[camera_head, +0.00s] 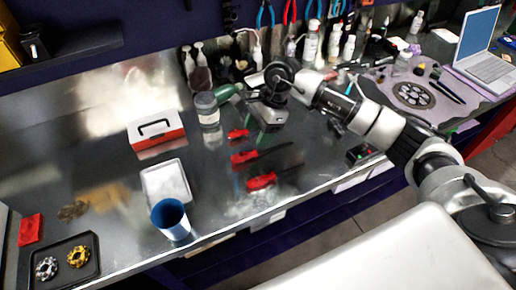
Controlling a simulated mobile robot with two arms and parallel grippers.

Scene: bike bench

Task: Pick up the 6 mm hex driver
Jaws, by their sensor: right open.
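Three red-handled drivers lie on the metal bench top: a back one (238,134), a middle one (245,157) and a front one (262,181). The middle and front ones have dark shafts pointing right. I cannot read sizes, so I cannot tell which is the 6 mm hex driver. My right gripper (266,126) points down just right of the back driver and behind the other two. It is open, and nothing shows held in it. My left gripper is out of view.
A grey-lidded jar (207,108) and a green bottle (228,92) stand close left of my right gripper. Bottles crowd the back. A laptop (488,50) sits far right.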

